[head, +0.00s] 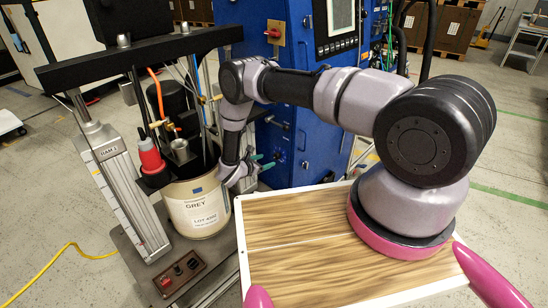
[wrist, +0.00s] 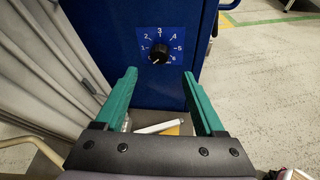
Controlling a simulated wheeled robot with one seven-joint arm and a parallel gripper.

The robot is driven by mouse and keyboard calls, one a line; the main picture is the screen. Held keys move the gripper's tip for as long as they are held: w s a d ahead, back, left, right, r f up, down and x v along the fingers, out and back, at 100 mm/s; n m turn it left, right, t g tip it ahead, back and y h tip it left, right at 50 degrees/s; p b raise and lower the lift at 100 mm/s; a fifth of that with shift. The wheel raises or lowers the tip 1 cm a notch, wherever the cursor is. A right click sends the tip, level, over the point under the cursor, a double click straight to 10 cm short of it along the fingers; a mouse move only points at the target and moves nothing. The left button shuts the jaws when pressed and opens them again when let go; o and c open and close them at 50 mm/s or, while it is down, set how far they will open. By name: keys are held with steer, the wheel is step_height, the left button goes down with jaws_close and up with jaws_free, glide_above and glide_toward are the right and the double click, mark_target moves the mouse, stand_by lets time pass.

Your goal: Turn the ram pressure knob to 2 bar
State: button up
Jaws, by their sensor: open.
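The ram pressure knob (wrist: 158,54) is a round black knob on a blue dial plate with white numbers, on the blue cabinet's face in the wrist view. A small white mark shows at its lower left, seemingly toward the low end of the scale; the exact reading is hard to tell. My gripper (wrist: 159,75) has two green fingers, spread apart with nothing between them. In the wrist view the knob appears just beyond and between the fingertips, and I see no contact. In the head view my gripper (head: 265,161) points at the cabinet's lower front.
The blue cabinet (head: 262,60) has a screen and a red switch (head: 274,33) higher up. The drum press, with a cream drum (head: 196,207), stands left of my gripper. A control box (head: 180,270) sits at its base. Open floor lies to the right.

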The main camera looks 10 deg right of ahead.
mark_target(276, 157)
steer(key=x, duration=0.8)
steer(key=shift+c, duration=0.3)
jaws_close()
